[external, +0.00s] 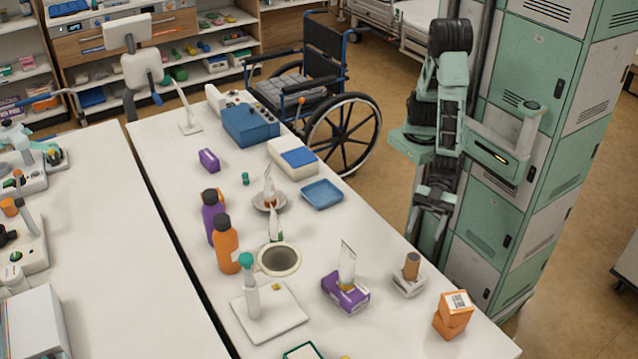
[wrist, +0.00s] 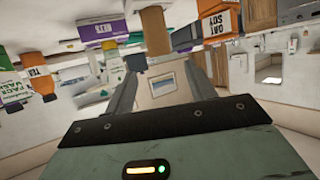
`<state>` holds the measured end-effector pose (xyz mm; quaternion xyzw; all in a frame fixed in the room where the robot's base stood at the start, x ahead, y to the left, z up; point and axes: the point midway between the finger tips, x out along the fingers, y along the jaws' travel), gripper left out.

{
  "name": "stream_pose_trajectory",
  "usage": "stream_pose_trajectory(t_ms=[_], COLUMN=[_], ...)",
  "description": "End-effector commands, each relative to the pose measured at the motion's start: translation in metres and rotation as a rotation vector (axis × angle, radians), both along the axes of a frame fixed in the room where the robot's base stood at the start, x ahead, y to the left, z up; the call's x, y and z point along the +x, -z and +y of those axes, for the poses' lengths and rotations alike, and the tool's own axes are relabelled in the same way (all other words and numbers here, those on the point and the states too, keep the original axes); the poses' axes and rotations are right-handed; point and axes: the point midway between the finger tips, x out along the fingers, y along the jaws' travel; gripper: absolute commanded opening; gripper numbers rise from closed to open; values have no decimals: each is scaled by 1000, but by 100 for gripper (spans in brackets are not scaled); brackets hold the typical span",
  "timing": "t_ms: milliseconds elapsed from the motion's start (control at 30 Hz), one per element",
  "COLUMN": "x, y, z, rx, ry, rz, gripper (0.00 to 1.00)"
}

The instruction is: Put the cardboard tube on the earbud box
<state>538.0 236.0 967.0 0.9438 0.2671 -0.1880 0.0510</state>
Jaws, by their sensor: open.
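The cardboard tube (external: 412,265), a short brown cylinder, stands upright at the right side of the white table, on or in a small pale box (external: 408,287); I cannot tell which. No label reads as the earbud box, so I cannot tell which box it is. A purple box (external: 345,294) with a clear upright piece on it lies left of the tube. My gripper (external: 436,200) is beyond the table's right edge, apart from the tube. In the wrist view, which is upside down, the open jaws (wrist: 160,72) are empty and the tube (wrist: 153,45) shows beyond them.
Green lockers (external: 530,130) rise behind my arm.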

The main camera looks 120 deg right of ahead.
Motion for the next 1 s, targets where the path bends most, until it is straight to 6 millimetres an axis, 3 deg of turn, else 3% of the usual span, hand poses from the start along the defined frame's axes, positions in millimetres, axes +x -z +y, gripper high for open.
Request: stream_pose_trajectory(t_ms=[367, 567, 767, 1000], x=[-8, -20, -58, -112], y=[-3, 0, 1, -9], z=[-6, -15, -47, -118], rx=[-3, -47, -187, -438], ry=[-2, -52, -133, -161], rz=[16, 210, 504, 791], gripper=[55, 55, 55, 55])
